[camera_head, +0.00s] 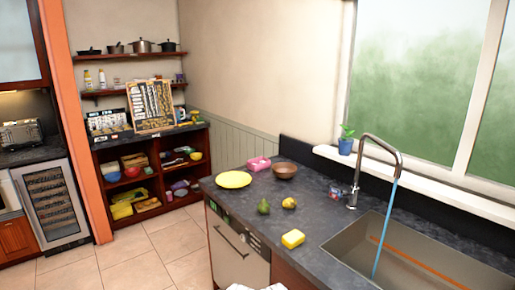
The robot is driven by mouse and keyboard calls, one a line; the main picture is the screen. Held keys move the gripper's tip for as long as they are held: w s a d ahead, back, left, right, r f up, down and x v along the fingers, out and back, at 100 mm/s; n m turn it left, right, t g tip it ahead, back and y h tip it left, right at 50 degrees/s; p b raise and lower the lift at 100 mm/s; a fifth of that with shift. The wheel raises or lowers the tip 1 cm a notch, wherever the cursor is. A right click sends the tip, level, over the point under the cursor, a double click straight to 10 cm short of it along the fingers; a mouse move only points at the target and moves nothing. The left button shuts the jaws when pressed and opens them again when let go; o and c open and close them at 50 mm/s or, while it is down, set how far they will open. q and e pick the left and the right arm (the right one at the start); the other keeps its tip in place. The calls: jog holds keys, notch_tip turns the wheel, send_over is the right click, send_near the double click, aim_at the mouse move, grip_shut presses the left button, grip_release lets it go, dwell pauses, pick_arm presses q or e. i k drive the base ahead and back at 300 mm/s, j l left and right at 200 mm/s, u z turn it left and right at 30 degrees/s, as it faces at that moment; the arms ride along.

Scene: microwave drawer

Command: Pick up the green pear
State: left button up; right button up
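A green pear (263,207) sits on the dark countertop (233,207), near its left front part. A yellow fruit (289,203) lies just to its right, apart from it. Neither of my grippers can be made out in the head view. Only a small white shape shows at the bottom edge, cut off by the frame, and I cannot tell what it is. Nothing touches or covers the pear.
A yellow plate (233,180), pink container (259,163) and brown bowl (285,171) stand behind the pear. A yellow sponge (293,239) lies in front. A faucet (381,142) and sink (345,245) are to the right. A dishwasher (236,256) is below the counter.

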aim_at(263, 207)
jog(key=i+j, duration=0.15)
jog(key=j, duration=0.25)
jog(key=i+j, duration=0.15)
jog(key=j, duration=0.2)
jog(key=i+j, duration=0.2)
jog(key=j, duration=0.2)
jog(key=i+j, duration=0.15)
jog(key=j, duration=0.25)
jog(key=i+j, duration=0.15)
jog(key=j, duration=0.2)
